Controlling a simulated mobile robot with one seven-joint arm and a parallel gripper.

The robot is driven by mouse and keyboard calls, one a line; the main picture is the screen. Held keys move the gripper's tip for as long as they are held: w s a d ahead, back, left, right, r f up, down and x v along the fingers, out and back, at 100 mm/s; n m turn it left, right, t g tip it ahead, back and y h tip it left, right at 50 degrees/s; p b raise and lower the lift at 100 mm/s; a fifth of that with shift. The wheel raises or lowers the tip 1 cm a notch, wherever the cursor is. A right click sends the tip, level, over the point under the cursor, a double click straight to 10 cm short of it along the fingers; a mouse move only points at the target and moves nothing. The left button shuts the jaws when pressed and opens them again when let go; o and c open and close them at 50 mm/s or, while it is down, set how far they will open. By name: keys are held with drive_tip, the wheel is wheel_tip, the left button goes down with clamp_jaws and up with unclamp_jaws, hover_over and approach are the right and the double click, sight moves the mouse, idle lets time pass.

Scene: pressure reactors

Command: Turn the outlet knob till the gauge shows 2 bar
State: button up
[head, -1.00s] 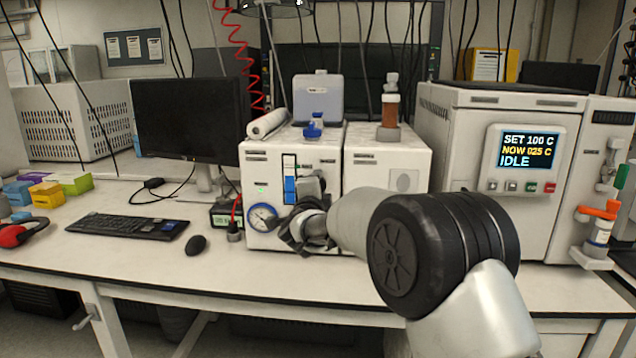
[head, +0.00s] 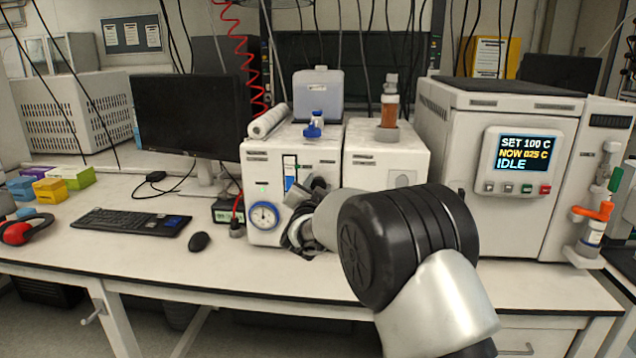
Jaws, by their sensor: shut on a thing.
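The gauge (head: 264,216) is a round white dial with a blue rim, low on the front of a white instrument (head: 257,172). Its needle points roughly straight up; the scale numbers are too small to read. My gripper (head: 298,232) is at the instrument's front, just right of the gauge, and is shut on the outlet knob. The knob itself is hidden behind my gripper and wrist.
A heater unit (head: 470,215) at right shows SET 100 C, NOW 025 C, IDLE. An orange valve handle (head: 594,211) is on its right side. A monitor (head: 190,115), keyboard (head: 130,222) and mouse (head: 199,241) stand at left.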

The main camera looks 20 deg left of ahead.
drive_tip(key=shift+n, duration=0.6)
drive_tip(key=shift+p, duration=0.3)
drive_tip(key=o, duration=1.1)
drive_tip(key=shift+c, duration=0.2)
drive_tip(key=shift+s, duration=0.1)
drive_tip(key=v, duration=1.7)
drive_tip(key=shift+d, duration=0.15)
